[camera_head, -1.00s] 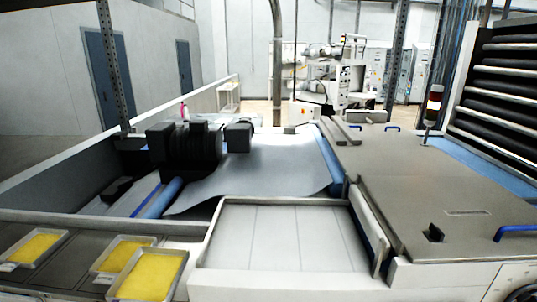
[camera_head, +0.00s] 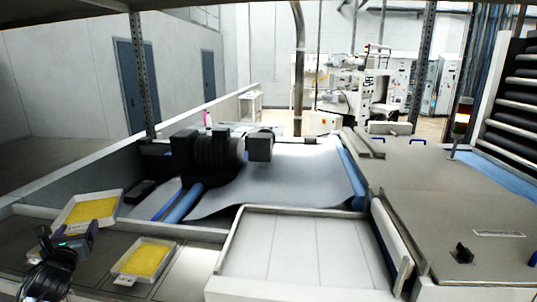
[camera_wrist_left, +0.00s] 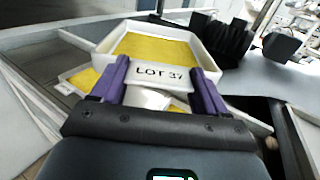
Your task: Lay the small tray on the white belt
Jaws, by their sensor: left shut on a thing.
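My left gripper (camera_head: 76,240) is shut on a small white tray (camera_head: 66,218) with yellow contents, raised and tilted above the dark shelf at the left. In the left wrist view, the purple fingers of my gripper (camera_wrist_left: 160,86) close on the tray's near side, by its "LOT 37" label (camera_wrist_left: 160,73). A pale, flat belt-like sheet (camera_head: 285,180) lies behind the front ledge, right of the dark rollers. A white panelled surface (camera_head: 295,250) lies in front of it; I cannot tell which is called the white belt. My right gripper is out of view.
Another yellow-filled tray (camera_head: 143,260) lies on the dark shelf, right of my gripper. Dark rollers and motor blocks (camera_head: 215,150) stand behind the ledge. A grey cover (camera_head: 450,210) fills the right side. The white panelled surface is empty.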

